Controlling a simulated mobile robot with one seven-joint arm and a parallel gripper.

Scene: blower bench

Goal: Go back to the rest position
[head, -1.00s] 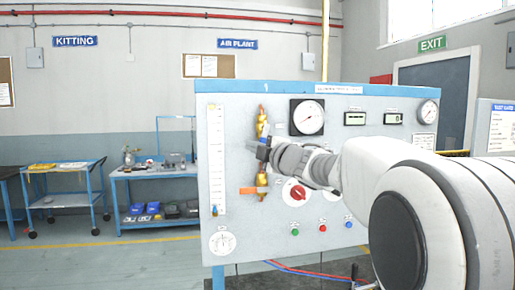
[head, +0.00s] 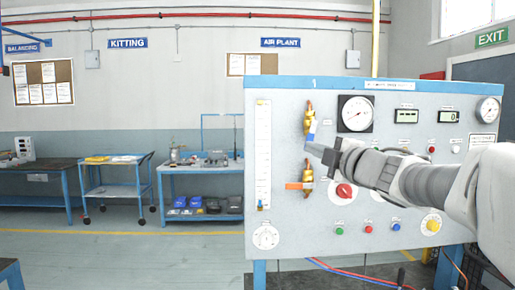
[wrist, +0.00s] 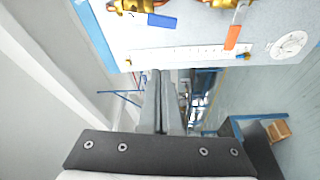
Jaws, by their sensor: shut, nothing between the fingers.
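My gripper (head: 312,148) is shut and empty, with its fingers pressed together in the wrist view (wrist: 160,76). It is in front of the blower panel (head: 390,215), just below the upper brass valve (head: 309,106) in the head view. That valve has a blue lever (head: 311,132), also seen in the wrist view (wrist: 162,20), where the fingertips are apart from it. The lower brass valve (head: 307,174) has an orange lever (head: 297,186) lying level; this lever shows in the wrist view too (wrist: 233,37).
The panel also carries a glass tube scale (head: 263,150), a large gauge (head: 357,114), a red knob (head: 345,191) and coloured buttons. A cart (head: 118,188) and a blue bench (head: 200,169) stand at the back left. The floor between (head: 140,255) is clear.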

